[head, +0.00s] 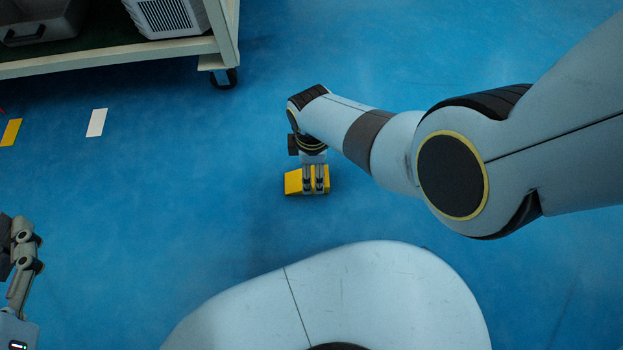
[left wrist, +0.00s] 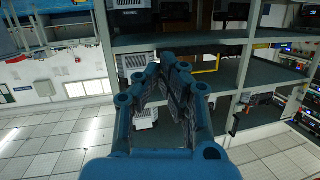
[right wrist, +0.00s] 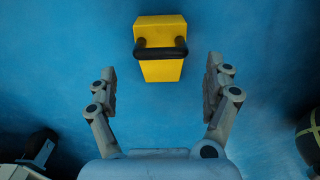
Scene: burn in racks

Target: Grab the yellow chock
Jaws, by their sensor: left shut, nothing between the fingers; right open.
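The yellow chock (head: 293,182) lies on the blue floor in the middle of the head view, partly covered by my right gripper (head: 316,190). In the right wrist view the chock (right wrist: 160,70) shows whole, with a black handle (right wrist: 160,53) across it. My right gripper (right wrist: 160,85) is open, with one finger on each side of the chock's near end and gaps between. Nothing is held. My left gripper (left wrist: 168,62) is shut and empty, raised in front of shelving. In the head view only part of the left arm shows at the left edge.
A pale wheeled cart (head: 120,62) with a grey bin (head: 35,25) and a white vented box (head: 165,15) stands at the upper left. White (head: 96,122) and yellow (head: 11,132) floor marks lie below it. The floor around the chock is clear.

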